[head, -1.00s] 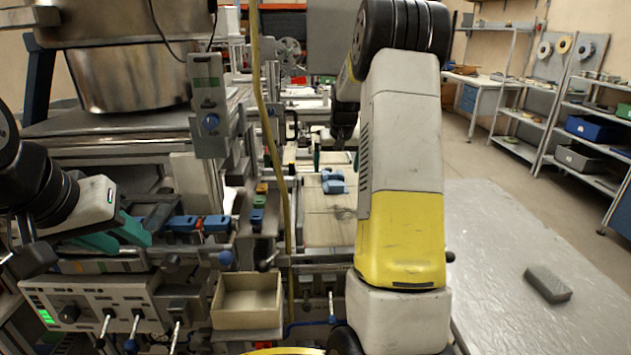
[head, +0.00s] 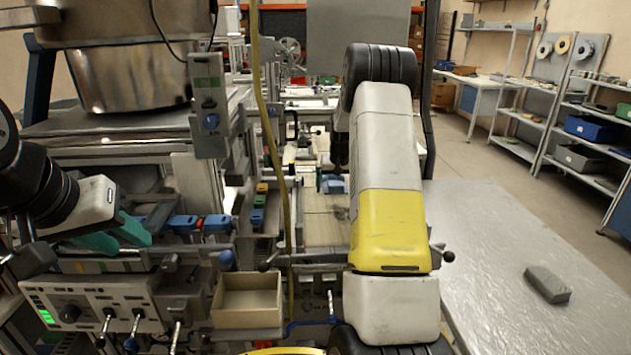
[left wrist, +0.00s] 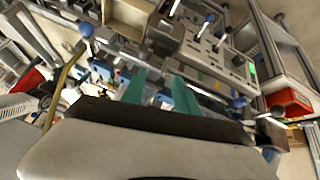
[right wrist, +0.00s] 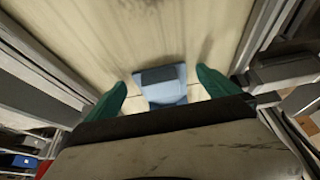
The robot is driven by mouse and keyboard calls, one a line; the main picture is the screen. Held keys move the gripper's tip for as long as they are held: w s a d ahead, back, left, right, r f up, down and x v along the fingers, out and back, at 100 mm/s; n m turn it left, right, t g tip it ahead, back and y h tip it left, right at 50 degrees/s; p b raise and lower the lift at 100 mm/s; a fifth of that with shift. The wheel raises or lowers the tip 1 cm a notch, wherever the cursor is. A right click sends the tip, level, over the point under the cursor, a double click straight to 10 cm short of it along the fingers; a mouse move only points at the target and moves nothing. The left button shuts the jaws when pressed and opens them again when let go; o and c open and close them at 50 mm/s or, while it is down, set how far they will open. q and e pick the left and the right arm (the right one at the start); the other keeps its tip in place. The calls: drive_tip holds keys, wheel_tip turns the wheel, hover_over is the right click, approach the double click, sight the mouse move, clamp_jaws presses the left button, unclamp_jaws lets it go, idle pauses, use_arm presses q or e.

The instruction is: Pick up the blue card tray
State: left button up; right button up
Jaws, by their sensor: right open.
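The blue card tray (head: 331,186), a small light-blue piece, lies on the pale board beyond the work station in the head view. In the right wrist view the tray (right wrist: 166,93) shows a dark grey patch and lies between the spread green fingertips. My right gripper (right wrist: 162,85) is open and apart from the tray's sides on both sides; in the head view my arm hides part of it. My left gripper (head: 117,235) is open, with its green fingers apart at the left; they also show in the left wrist view (left wrist: 160,88).
An empty beige box (head: 248,304) stands at the front beside the control panel (head: 95,310). A yellow cable (head: 272,130) hangs across the middle. A grey block (head: 547,284) lies on the pale surface at right. Metal rails flank the pale board (right wrist: 105,35).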

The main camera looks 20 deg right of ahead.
drive_tip(key=c, duration=1.6)
